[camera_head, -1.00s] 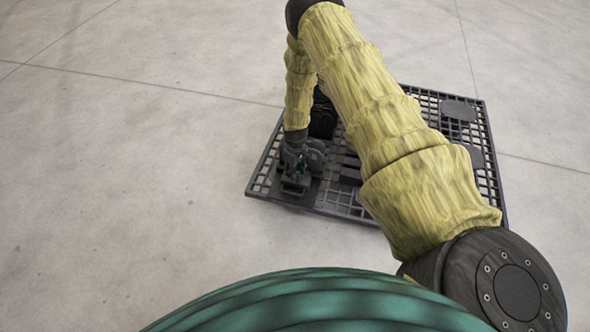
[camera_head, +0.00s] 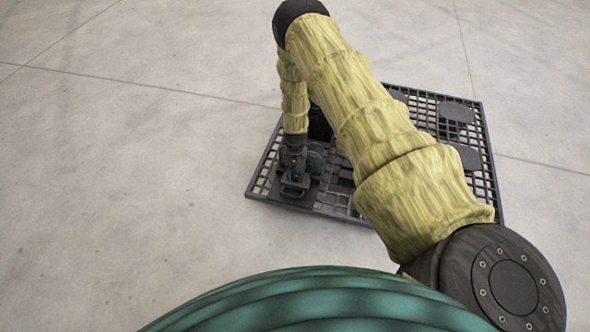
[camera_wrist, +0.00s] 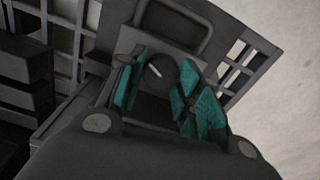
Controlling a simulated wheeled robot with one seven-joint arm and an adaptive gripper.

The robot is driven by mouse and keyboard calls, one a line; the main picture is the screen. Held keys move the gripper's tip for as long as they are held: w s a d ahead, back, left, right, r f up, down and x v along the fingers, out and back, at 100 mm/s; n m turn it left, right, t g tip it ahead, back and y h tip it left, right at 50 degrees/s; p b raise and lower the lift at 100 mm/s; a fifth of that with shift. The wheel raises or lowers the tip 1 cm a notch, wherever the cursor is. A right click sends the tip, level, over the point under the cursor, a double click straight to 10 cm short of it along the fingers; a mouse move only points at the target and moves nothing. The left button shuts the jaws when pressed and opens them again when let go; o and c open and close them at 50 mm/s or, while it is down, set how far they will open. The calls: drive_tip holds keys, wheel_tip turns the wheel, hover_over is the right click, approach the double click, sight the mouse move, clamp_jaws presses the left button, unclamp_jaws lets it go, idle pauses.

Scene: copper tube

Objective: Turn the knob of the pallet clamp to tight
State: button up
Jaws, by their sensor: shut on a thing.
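The clamp (camera_head: 297,189) sits at the near left corner of the dark grid pallet (camera_head: 330,203). In the wrist view its grey body (camera_wrist: 178,52) has a loop handle at the top. The round dark knob (camera_wrist: 161,76) with a short white mark shows between the teal fingers of my gripper (camera_wrist: 162,92). The gripper is shut on the knob, one finger on each side. In the head view my gripper (camera_head: 293,171) points down at the clamp and hides the knob. I cannot read any tight or loose marking.
A black rounded thing (camera_head: 320,122) stands just behind the gripper. My arm covers the pallet's middle. Bare concrete floor (camera_head: 130,190) surrounds the pallet.

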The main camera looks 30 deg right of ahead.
drive_tip(key=m, duration=0.6)
drive_tip(key=shift+s+d+m, duration=0.1)
drive_tip(key=shift+s+m, duration=0.05)
drive_tip(key=shift+m, duration=0.15)
drive_tip(key=m, duration=0.6)
drive_tip(key=shift+s, duration=0.15)
drive_tip(key=o, duration=1)
